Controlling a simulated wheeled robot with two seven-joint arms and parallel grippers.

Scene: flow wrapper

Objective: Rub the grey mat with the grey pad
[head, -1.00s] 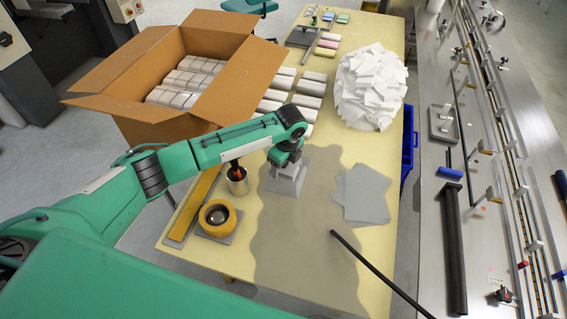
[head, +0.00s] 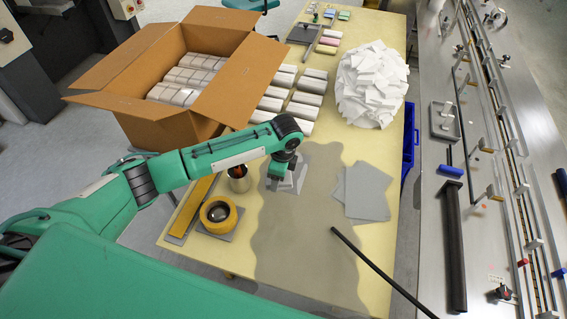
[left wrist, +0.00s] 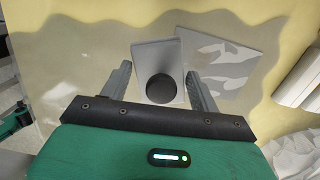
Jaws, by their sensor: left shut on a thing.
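The grey pad (left wrist: 156,55) is a flat rectangular plate with a round black knob, seen between my left fingers in the left wrist view. My left gripper (left wrist: 159,78) is shut on it; in the head view the gripper (head: 287,167) is low over the table and partly hides the pad. A square grey sheet with pale blotches, seemingly the grey mat (left wrist: 228,68), lies right beside the pad; I cannot tell whether they overlap. In the head view the mat (head: 318,152) shows behind the gripper. Both are over a larger wavy-edged grey-beige area (head: 300,245). My right gripper is not in view.
A roll of yellow tape (head: 218,214) and a metal can (head: 239,181) stand left of the gripper. Loose grey sheets (head: 366,194) lie to the right. A pile of white cards (head: 372,85) and wrapped packs are farther back. A black rod (head: 382,272) crosses the near right.

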